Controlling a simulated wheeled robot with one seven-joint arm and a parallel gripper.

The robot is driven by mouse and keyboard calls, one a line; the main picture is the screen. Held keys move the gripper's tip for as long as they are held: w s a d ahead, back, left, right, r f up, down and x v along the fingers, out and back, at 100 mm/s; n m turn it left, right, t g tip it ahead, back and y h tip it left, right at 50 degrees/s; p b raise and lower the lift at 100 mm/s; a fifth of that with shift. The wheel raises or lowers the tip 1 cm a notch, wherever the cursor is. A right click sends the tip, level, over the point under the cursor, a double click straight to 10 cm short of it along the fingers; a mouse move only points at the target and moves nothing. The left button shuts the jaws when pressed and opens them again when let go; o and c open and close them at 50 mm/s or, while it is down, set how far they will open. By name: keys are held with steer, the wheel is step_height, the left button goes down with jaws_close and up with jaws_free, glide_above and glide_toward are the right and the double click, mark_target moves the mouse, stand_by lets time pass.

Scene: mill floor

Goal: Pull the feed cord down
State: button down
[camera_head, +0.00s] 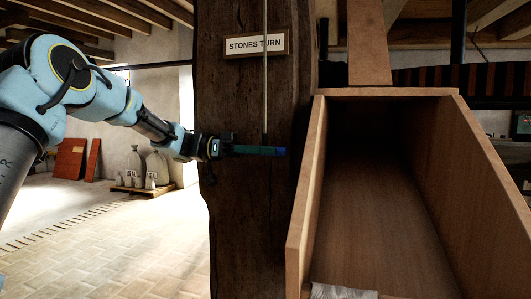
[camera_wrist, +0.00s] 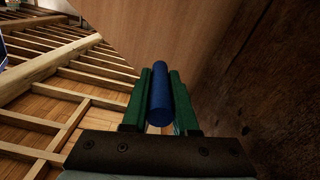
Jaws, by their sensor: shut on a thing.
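The feed cord (camera_head: 265,75) is a thin, pale line. It hangs straight down in front of the dark timber post, past the sign, to my gripper. At its lower end is a blue handle (camera_head: 280,152), which shows as a blue cylinder in the wrist view (camera_wrist: 161,98). My gripper (camera_head: 268,150) reaches in from the left, level across the post. Its green fingers are shut on the blue handle, one on each side. In the head view the fingers hide most of the handle.
A "STONES TURN" sign (camera_head: 257,44) is fixed to the wooden post (camera_head: 235,230). A wooden chute (camera_head: 385,220) stands close on the right, its left wall near my fingertips. Sacks (camera_head: 157,168) stand on a pallet at the back left. The tiled floor (camera_head: 110,250) is clear.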

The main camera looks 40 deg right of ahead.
steer(key=c, duration=0.7)
jaws_free()
steer(key=b+v, duration=0.2)
steer(key=v, duration=0.8)
steer(key=shift+w+a, duration=0.15)
steer(key=shift+w, duration=0.2)
steer(key=a+f+n+t+y+p, duration=0.5)
steer(key=a+f+n+t, duration=0.5)
steer(key=a+f+n, duration=0.6)
steer(key=s+a+n+t+y+p, duration=0.1)
steer(key=a+n+t, duration=0.1)
steer(key=a, duration=0.7)
steer(key=s+a+f+n+t+y+p, duration=0.1)
steer(key=a+n, duration=0.3)
steer(key=a, duration=0.5)
steer(key=s+a+f+n+t+y+p, duration=0.1)
steer(key=s+a+n+t+y+p, duration=0.1)
steer(key=a, duration=0.7)
steer(key=shift+s+a+n+t+y+p, duration=0.15)
steer(key=shift+s+n+t+y+p, duration=0.25)
steer(key=shift+n+t, duration=0.5)
